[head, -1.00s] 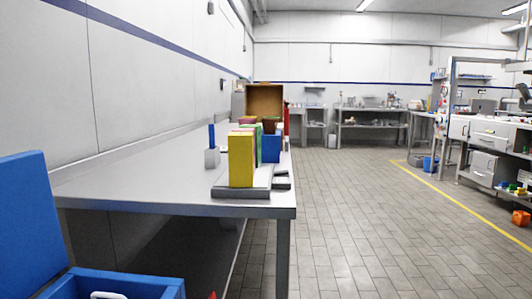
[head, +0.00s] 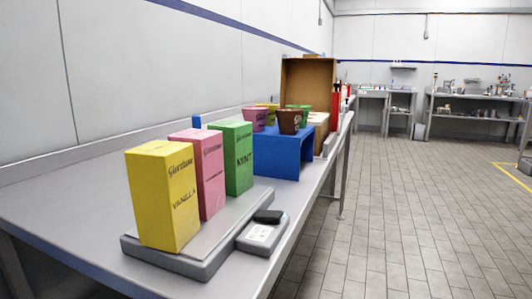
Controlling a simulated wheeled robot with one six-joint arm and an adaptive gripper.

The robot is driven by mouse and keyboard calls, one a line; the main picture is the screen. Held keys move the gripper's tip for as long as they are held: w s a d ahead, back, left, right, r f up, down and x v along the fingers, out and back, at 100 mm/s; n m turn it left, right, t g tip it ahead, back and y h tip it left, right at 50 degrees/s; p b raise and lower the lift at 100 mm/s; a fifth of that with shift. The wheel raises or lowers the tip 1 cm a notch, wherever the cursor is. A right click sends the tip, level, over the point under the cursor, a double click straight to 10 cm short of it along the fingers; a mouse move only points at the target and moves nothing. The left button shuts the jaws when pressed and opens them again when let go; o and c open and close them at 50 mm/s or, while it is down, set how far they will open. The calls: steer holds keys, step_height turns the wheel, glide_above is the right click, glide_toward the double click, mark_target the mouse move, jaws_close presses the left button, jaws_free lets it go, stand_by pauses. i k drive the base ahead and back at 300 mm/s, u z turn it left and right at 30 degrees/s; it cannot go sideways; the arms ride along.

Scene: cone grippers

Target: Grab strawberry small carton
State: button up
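Three upright cartons stand in a row on a flat grey platform (head: 225,232) on the metal table. The nearest is a yellow carton (head: 162,196) with lettering that reads vanilla. Behind it is a pink carton (head: 200,175); its lower lettering is too small to read surely, and pink is the likely strawberry colour. The farthest is a green carton (head: 233,158) that seems to read mint. The yellow carton hides part of the pink one, and the pink one hides part of the green one. My gripper is not in view.
A grey device (head: 262,234) lies at the platform's right side. A blue stand (head: 283,155) beyond holds several coloured cups, including a brown cup (head: 290,121). An open cardboard box (head: 308,84) stands behind. The tiled floor (head: 400,215) right of the table (head: 60,230) is clear.

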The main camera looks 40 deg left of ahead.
mark_target(208, 148)
steer(key=i, duration=1.45)
steer(key=u, duration=3.6)
